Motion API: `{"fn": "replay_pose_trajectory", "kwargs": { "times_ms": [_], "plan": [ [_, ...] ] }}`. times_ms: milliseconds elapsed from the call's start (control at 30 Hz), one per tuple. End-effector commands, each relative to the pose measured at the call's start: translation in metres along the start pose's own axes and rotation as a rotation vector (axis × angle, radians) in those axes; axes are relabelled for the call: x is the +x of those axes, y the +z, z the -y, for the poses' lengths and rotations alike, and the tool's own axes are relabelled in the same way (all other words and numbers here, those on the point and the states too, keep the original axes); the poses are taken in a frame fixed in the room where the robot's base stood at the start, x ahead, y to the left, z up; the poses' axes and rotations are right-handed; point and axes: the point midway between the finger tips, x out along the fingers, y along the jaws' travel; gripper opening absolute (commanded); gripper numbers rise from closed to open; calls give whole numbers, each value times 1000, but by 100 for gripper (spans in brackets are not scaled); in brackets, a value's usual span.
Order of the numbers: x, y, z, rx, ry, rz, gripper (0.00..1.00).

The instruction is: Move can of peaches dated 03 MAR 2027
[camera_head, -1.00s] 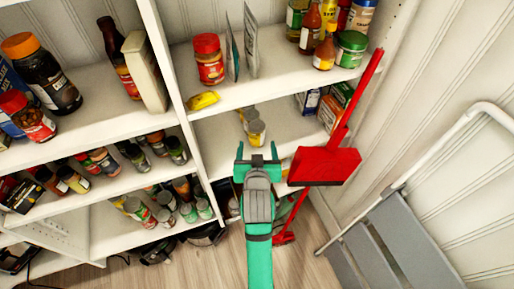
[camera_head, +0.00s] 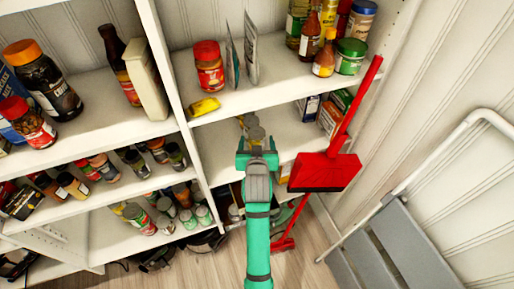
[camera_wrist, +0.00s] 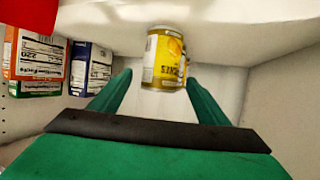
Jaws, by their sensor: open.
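A can with a yellow label (camera_wrist: 163,58) is straight in front of my gripper in the wrist view, between the fingertip lines and near the top edge. The picture there looks upside down, with the shelf surface above. The can's label is partly readable, but I cannot make out a date. In the head view, the grey-topped can (camera_head: 255,131) stands on the middle right shelf, with more cans partly hidden behind it. My gripper (camera_head: 257,145) is open and empty at that shelf, just in front of the can. I cannot tell whether the fingers flank it.
Boxes (camera_head: 330,116) stand right of the cans on the same shelf and show at left in the wrist view (camera_wrist: 38,60). A red broom and dustpan (camera_head: 325,171) stand close right of my arm. The shelf above (camera_head: 270,93) holds jars and a yellow packet. A grey stepladder (camera_head: 410,240) leans at right.

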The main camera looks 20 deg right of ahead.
Motion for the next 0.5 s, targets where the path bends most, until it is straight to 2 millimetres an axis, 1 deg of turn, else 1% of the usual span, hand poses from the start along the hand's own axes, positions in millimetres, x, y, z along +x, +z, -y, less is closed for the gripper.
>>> {"fn": "replay_pose_trajectory", "kwargs": {
  "times_ms": [100,200,500],
  "plan": [
    [12,0,0,1,0,2,70],
    [18,0,0,1,0,0,70],
    [22,0,0,0,0,0,70]
  ]
}}
